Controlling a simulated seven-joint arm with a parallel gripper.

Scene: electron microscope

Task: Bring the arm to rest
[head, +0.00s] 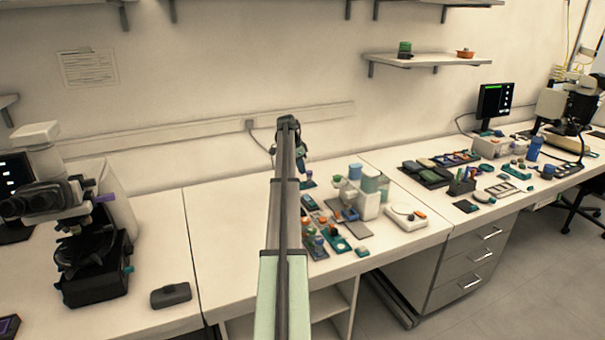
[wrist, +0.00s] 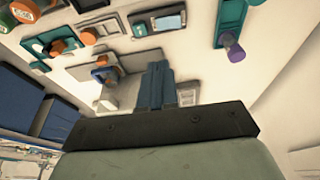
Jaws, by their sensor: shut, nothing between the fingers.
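My arm (head: 285,200) reaches from the bottom middle of the head view out over the middle bench, and its far end bends down there. My gripper (wrist: 157,68) shows in the wrist view with its two blue-grey fingers together and nothing between them. It hangs over small parts and trays on the bench. I cannot tell its exact height above them. In the head view the arm hides part of the bench behind it.
A microscope (head: 75,230) and a dark box (head: 171,295) stand at left. A wall shelf (head: 425,60) hangs above. Bare bench (head: 225,240) lies left of the arm.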

